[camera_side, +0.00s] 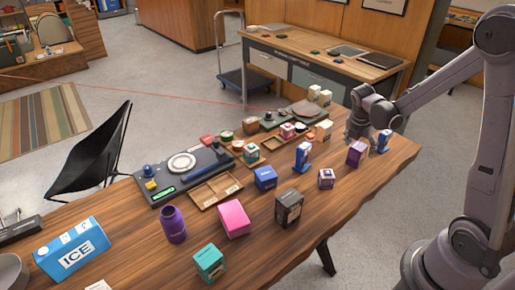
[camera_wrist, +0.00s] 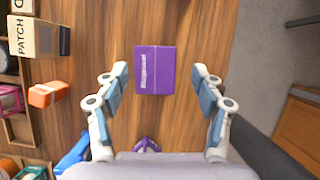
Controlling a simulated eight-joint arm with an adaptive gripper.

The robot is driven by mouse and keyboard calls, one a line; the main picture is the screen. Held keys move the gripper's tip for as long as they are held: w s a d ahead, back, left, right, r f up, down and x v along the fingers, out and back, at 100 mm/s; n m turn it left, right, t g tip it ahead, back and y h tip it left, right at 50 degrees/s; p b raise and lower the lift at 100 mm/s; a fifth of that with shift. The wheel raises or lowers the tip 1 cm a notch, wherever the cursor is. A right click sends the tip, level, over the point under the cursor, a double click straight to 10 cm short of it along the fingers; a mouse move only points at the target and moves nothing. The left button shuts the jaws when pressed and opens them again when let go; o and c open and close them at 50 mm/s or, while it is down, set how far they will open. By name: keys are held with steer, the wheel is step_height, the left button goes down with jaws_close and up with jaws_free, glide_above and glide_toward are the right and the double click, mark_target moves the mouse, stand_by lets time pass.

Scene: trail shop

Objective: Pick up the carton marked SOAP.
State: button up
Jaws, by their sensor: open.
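I cannot read SOAP on any carton in either view. A purple carton (camera_wrist: 155,70) lies between and ahead of my gripper's fingers in the wrist view, with small pale lettering too blurred to read for certain. It appears to be the purple carton (camera_side: 356,153) near the table's right end in the side view. My gripper (camera_wrist: 160,82) is open and empty, one finger on each side of that carton with gaps between. In the side view, my gripper (camera_side: 368,142) is low over the table by the carton.
A carton marked PATCH (camera_wrist: 35,37) and an orange carton (camera_wrist: 48,94) lie left in the wrist view. A blue carton (camera_side: 302,157), white-and-purple carton (camera_side: 326,178) and dark carton (camera_side: 289,207) stand nearby on the wooden table (camera_side: 340,205). Floor shows beyond the table's right edge.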

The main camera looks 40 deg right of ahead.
mark_target(358, 147)
steer(key=shift+w+a+x, duration=0.1)
steer(key=shift+a+x, duration=0.05)
steer(key=shift+x, duration=0.9)
steer(key=shift+w+a+x, duration=0.15)
steer(key=shift+a+x, duration=0.05)
steer(key=shift+x, duration=0.9)
steer(key=shift+f, duration=0.1)
jaws_close()
